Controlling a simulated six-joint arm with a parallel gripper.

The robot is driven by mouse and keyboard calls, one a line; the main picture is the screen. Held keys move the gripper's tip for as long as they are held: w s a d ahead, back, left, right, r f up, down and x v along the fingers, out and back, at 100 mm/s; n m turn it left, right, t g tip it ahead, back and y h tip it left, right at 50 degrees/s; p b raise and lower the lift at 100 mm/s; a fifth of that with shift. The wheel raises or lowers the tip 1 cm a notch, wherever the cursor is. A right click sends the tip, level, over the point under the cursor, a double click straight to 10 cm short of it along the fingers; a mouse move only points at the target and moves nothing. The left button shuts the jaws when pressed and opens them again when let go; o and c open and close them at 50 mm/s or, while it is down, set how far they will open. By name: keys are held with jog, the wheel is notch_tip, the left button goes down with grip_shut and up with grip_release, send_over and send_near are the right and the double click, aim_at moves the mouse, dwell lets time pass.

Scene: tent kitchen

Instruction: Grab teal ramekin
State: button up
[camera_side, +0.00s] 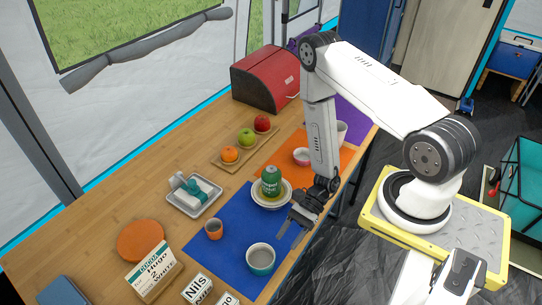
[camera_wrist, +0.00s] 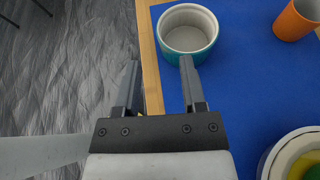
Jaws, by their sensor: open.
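The teal ramekin (camera_side: 260,260), with a pale inside, stands upright on the blue mat (camera_side: 226,254) near the table's front edge. It also shows at the top of the wrist view (camera_wrist: 187,32), where it looks empty. My gripper (camera_side: 290,231) is open and empty, apart from the ramekin, up and to the right of it in the side view. In the wrist view my two fingers (camera_wrist: 160,62) point toward the table edge, and the right fingertip overlaps the ramekin's lower rim in the picture.
An orange cup (camera_side: 213,229) stands on the blue mat left of the ramekin. A green can (camera_side: 271,179) stands in a pale bowl (camera_side: 285,197) behind my gripper. Name cards (camera_side: 198,288) stand left of the ramekin. The mat between cup and bowl is clear.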

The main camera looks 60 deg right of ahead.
aim_at(261, 259)
jog(key=shift+x, duration=1.05)
jog(key=shift+a, duration=0.15)
jog(key=shift+x, duration=2.5)
jog(key=shift+f, duration=0.1)
grip_shut()
